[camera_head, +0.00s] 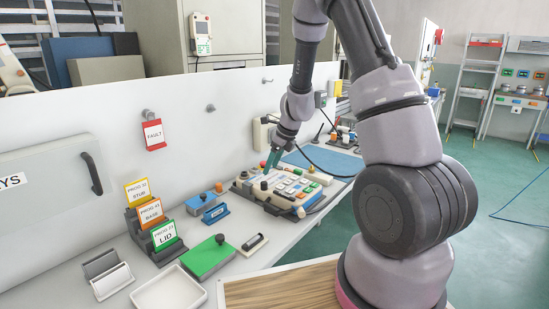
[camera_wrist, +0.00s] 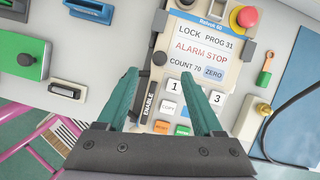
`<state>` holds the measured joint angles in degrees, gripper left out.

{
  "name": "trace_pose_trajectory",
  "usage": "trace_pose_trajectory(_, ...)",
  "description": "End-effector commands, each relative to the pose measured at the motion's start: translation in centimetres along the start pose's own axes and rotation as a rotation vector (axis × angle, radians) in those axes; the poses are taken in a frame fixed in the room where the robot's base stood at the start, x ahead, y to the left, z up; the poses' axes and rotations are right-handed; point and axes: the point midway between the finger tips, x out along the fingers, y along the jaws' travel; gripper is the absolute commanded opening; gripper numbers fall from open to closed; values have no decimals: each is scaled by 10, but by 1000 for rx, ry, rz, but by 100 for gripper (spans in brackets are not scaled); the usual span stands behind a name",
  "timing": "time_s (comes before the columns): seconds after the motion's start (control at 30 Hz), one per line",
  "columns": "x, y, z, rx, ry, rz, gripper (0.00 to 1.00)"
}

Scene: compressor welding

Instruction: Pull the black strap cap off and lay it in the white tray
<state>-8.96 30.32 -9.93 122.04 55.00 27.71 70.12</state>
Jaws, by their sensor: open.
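My gripper (camera_wrist: 160,77) is open, with its two teal fingers spread over the control panel and nothing held between them. I take this for the strap cap, but cannot tell for sure. The white tray (camera_head: 170,290) stands empty at the front of the bench; the wrist view does not show it.
The panel display (camera_wrist: 203,45) reads "ALARM STOP". A red emergency button (camera_wrist: 246,17) and an orange-and-green tag (camera_wrist: 264,68) are to its right.

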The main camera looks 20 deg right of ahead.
Motion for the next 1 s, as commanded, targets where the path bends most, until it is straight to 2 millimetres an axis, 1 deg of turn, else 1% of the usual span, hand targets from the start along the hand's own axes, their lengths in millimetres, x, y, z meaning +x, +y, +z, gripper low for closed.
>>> trace_pose_trajectory(0.03, 11, 0, -1, 1, 3, 3, 68)
trace_pose_trajectory(0.2, 42, 0, -1, 0, 1, 3, 68)
trace_pose_trajectory(0.3, 56, 0, -1, 0, 1, 3, 68)
trace_pose_trajectory(0.4, 67, 0, 0, -2, 0, 1, 68)
trace_pose_trajectory(0.57, 76, 0, 0, -3, 0, 0, 68)
trace_pose_trajectory(0.83, 77, 0, 0, -4, 0, 0, 68)
trace_pose_trajectory(0.87, 77, 0, 0, -4, 0, 0, 60)
trace_pose_trajectory(0.9, 77, 0, 0, -3, 0, 0, 45)
trace_pose_trajectory(0.97, 77, 0, 0, -3, 0, 0, 22)
trace_pose_trajectory(1.0, 77, 0, 0, -3, 0, 0, 7)
